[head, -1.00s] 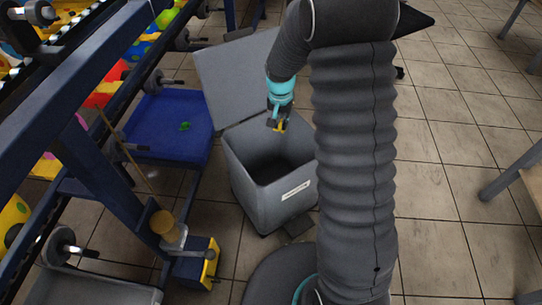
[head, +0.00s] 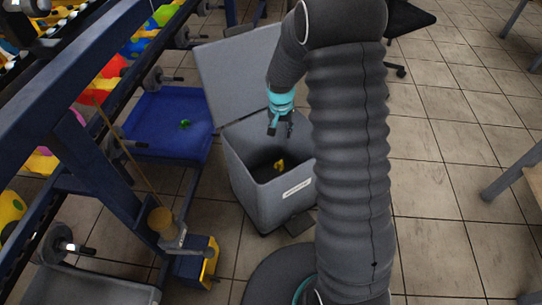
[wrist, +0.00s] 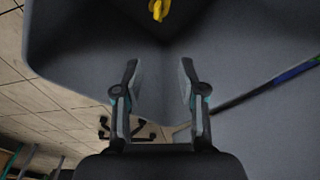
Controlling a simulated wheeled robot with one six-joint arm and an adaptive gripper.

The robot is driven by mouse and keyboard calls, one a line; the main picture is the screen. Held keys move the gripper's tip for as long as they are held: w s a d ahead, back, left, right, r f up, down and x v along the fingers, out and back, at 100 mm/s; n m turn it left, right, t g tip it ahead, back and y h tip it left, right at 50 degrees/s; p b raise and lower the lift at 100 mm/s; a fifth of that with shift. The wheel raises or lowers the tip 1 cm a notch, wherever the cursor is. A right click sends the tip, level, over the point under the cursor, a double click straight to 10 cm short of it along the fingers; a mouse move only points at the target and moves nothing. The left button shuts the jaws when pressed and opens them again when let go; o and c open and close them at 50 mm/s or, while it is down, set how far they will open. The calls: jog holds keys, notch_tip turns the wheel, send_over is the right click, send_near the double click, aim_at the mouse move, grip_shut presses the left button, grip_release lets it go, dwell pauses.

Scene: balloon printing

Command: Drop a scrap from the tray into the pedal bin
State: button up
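The grey pedal bin (head: 246,177) stands on the floor with its lid (head: 240,72) up and leaning back. A yellow scrap (head: 279,165) shows inside the bin, below my gripper (head: 280,128). In the wrist view the yellow scrap (wrist: 158,9) is at the top edge, apart from the fingers. My gripper (wrist: 159,72) is open and empty there, above the bin's opening. The blue tray (head: 165,122) stands left of the bin and holds a small green scrap (head: 185,124).
A dark blue machine frame (head: 100,165) with rollers and colourful sheets runs along the left. A yellow-and-blue block (head: 209,262) sits at its foot. A grey tray (head: 95,287) is at the lower left. Tiled floor (head: 440,190) is open on the right.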

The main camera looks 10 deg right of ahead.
notch_tip(320, 180, up, 12)
jog(key=s, duration=0.1)
jog(key=shift+s+a, duration=0.15)
jog(key=shift+a, duration=0.15)
dwell(0.3)
dwell(0.4)
